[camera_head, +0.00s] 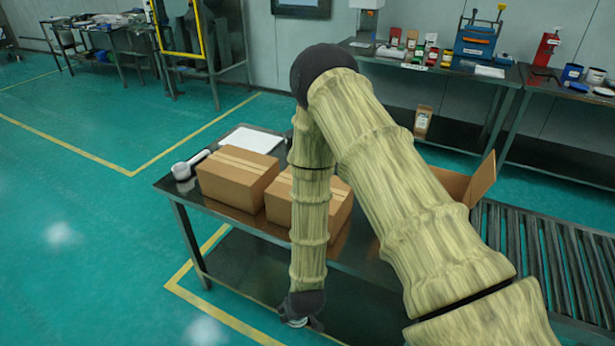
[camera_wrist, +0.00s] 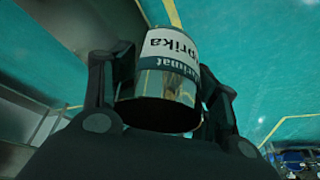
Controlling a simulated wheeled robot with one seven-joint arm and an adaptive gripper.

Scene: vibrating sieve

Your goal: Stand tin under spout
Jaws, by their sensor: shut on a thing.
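My gripper (camera_head: 299,309) hangs low, in front of the near table edge in the head view. In the wrist view my gripper (camera_wrist: 160,95) has its two dark fingers on either side of a tin (camera_wrist: 167,84), shut on it. The tin is a metal cylinder with a white and dark green label whose text, seeming to read "Paprika", is upside down in the picture. Only a sliver of the tin (camera_head: 298,323) shows under my gripper in the head view. I cannot make out a spout in either view.
A dark table (camera_head: 170,186) bears cardboard boxes (camera_head: 236,178), a white handheld device (camera_head: 190,164) and a white sheet (camera_head: 252,139). A roller conveyor (camera_head: 560,250) stands right. Benches (camera_head: 545,80) with tools and containers line the back wall. Green floor (camera_head: 90,240) is free at left.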

